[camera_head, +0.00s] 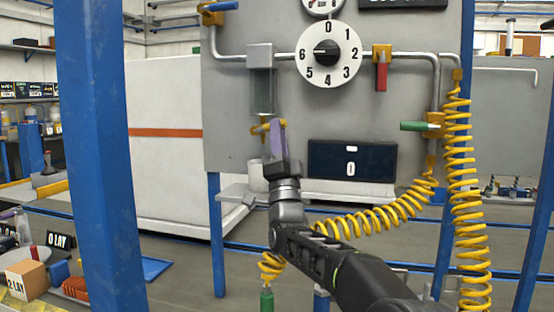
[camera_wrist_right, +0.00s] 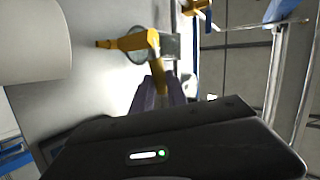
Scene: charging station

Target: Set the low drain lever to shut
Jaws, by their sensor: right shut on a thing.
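The low drain lever sits on a small yellow valve (camera_head: 262,127) under the sight glass, at the panel's lower left. A pale purple part (camera_head: 278,138) runs downward beside the valve; I cannot tell surely if it is the lever's grip or my fingers. My right gripper (camera_head: 280,155) is there, shut on the lever. In the right wrist view the yellow valve (camera_wrist_right: 132,42) has a yellow stem (camera_wrist_right: 158,78) reaching down between dark purple shapes just ahead of my gripper (camera_wrist_right: 160,98). The gripped end is mostly hidden. My left gripper is not in view.
The grey panel (camera_head: 225,130) carries a sight glass (camera_head: 263,92), a numbered dial (camera_head: 328,54), a red lever (camera_head: 381,77), a green lever (camera_head: 415,126) and a display (camera_head: 352,160). Yellow coiled hoses (camera_head: 468,200) hang right. A blue post (camera_head: 92,150) stands left.

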